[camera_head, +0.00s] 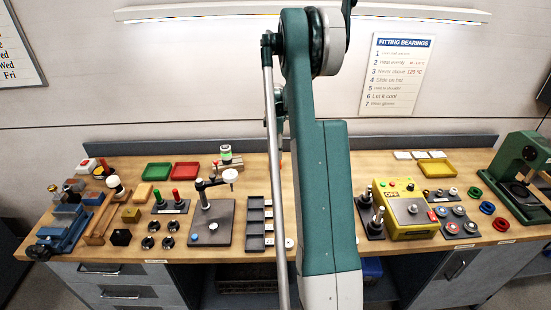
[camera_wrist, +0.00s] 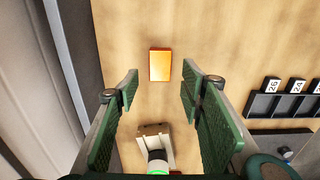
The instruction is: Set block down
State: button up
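An orange block (camera_wrist: 160,64) shows in the wrist view, resting on the wooden bench top a little beyond my fingertips. My gripper (camera_wrist: 160,88) is open, its green pads spread wide to either side with nothing between them. The block lines up with the gap between the pads and looks apart from both. In the head view my arm hides the gripper and most of the area behind it; the block cannot be made out clearly there.
A wooden holder (camera_wrist: 154,132) with a white-and-green jar stands near the gripper. A dark numbered rack (camera_wrist: 282,104) lies to the right. In the head view, green (camera_head: 157,172) and red (camera_head: 186,172) trays sit at the back left, and a yellow OFF-labelled machine (camera_head: 405,207) stands to the right.

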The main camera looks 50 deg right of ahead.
aim_at(275, 163)
jog(key=shift+r, duration=2.4)
jog(key=shift+a, duration=0.1)
jog(key=s+a+r+m+t, duration=0.1)
jog(key=s+a+r, duration=0.1)
jog(key=a+r, duration=0.7)
jog(key=s+a+r+m+t+h, duration=0.15)
jog(key=a+r, duration=0.25)
jog(key=a, duration=0.9)
jog(key=s+a+r+m+t, duration=0.1)
jog(key=s+a+r+m, duration=0.1)
jog(key=a+r, duration=0.7)
jog(key=s+a+m+t, duration=0.1)
jog(key=s+a, duration=0.4)
jog(key=a, duration=0.4)
jog(key=s+a+m+t, duration=0.1)
jog(key=s+a, duration=0.5)
jog(key=a, duration=0.3)
jog(key=s+a+f+m+t+y, duration=0.1)
jog(key=s+a+f, duration=0.3)
jog(key=s+a, duration=0.6)
jog(key=shift+s+a+m+t, duration=0.35)
jog(key=shift+s+m, duration=0.4)
jog(key=shift+s, duration=0.35)
